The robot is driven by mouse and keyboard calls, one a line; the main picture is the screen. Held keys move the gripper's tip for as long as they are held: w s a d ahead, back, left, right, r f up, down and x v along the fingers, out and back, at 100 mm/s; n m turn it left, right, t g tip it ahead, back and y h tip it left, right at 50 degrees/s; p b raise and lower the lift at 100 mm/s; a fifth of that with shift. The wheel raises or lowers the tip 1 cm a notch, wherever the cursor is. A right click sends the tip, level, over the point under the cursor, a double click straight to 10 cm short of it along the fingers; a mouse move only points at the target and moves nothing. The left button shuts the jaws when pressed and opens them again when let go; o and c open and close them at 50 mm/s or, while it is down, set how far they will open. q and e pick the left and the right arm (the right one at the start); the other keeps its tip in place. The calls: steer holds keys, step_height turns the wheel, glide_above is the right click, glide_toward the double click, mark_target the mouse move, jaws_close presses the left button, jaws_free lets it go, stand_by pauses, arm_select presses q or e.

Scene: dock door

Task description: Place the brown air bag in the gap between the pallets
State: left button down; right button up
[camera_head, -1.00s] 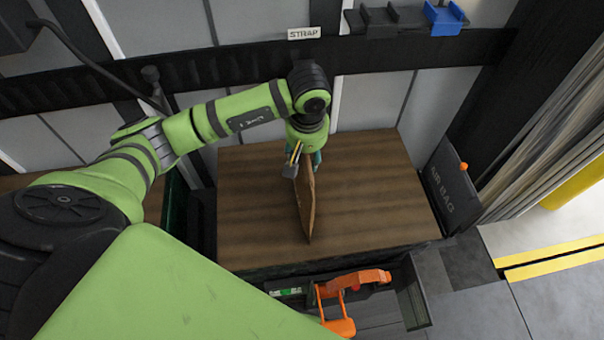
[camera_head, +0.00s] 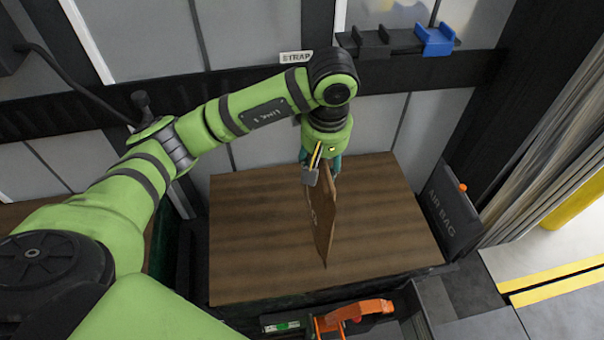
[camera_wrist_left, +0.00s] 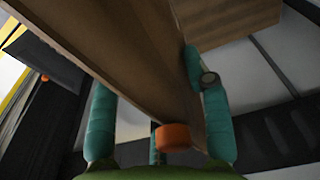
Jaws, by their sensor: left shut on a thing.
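The brown air bag (camera_head: 323,222) is a flat, thin panel hanging upright from my left gripper (camera_head: 322,172). The gripper is shut on its upper end, above the brown wood-topped pallet load (camera_head: 260,225). In the left wrist view the bag (camera_wrist_left: 120,65) runs between the teal fingers (camera_wrist_left: 160,120), with an orange round cap beside it. A second brown load (camera_head: 20,212) shows at the far left, partly behind my arm. The dark gap (camera_head: 183,240) lies between the two loads, largely hidden by my arm. My right gripper is out of view.
A dark holder marked AIR BAG (camera_head: 450,212) stands right of the load. An orange-handled tool (camera_head: 350,315) lies in a tray in front. A black rail with a STRAP label (camera_head: 296,57) and a blue clip (camera_head: 436,40) runs along the wall behind.

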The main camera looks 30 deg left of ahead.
mark_target(316, 188)
arm_select(q)
steer(key=w+d+r+b, duration=0.1)
steer(key=d+r, duration=0.3)
steer(key=d, duration=0.3)
steer(key=s+a+f+m, duration=0.4)
steer(key=s+a+m, duration=0.3)
steer(key=s, duration=0.1)
steer(key=shift+a+f+h, duration=0.25)
steer(key=shift+a+h, duration=0.15)
